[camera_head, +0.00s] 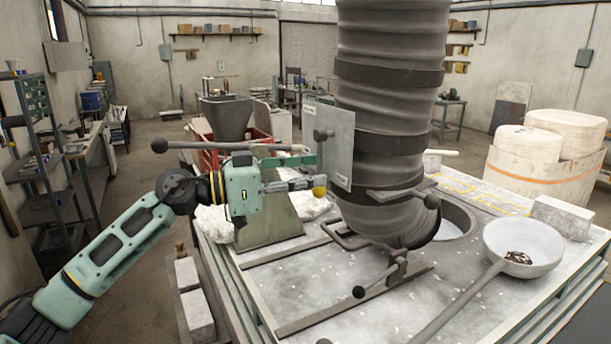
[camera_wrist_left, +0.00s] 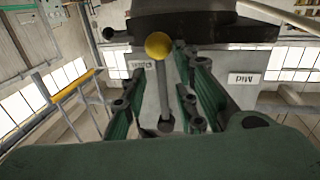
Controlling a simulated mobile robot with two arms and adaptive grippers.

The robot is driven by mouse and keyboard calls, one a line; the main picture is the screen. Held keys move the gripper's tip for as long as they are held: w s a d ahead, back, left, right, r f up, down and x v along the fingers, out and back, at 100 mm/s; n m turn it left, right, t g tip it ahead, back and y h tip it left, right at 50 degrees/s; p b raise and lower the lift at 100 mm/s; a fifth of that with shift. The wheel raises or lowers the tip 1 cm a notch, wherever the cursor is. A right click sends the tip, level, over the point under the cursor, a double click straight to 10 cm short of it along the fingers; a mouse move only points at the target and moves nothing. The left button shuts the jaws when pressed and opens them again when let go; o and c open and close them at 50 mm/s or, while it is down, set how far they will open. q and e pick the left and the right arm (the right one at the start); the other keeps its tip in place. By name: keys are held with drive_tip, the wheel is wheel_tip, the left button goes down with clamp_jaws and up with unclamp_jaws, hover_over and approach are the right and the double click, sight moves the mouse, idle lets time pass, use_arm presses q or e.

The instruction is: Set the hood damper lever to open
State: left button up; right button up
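The damper lever shows in the left wrist view as a grey rod (camera_wrist_left: 163,90) with a yellow ball knob (camera_wrist_left: 158,45). My left gripper (camera_head: 308,172) is at the lever. In the left wrist view its green fingers (camera_wrist_left: 160,78) stand apart on either side of the rod, with gaps visible. A "Mid" label (camera_wrist_left: 255,78) is right of the lever; another label (camera_wrist_left: 134,61), not clearly legible, is left. My right gripper is out of view.
A bar with a black ball end (camera_head: 215,146) runs just above my left gripper. A grey hopper (camera_head: 226,116) stands behind. A ladle (camera_head: 524,246) rests at the bench's right, its handle toward the front. The bench (camera_head: 300,295) has another low ball-ended lever (camera_head: 359,292).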

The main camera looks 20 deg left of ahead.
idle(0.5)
use_arm(q)
drive_tip(key=v, duration=1.2)
drive_tip(key=shift+d, duration=0.1)
idle(0.4)
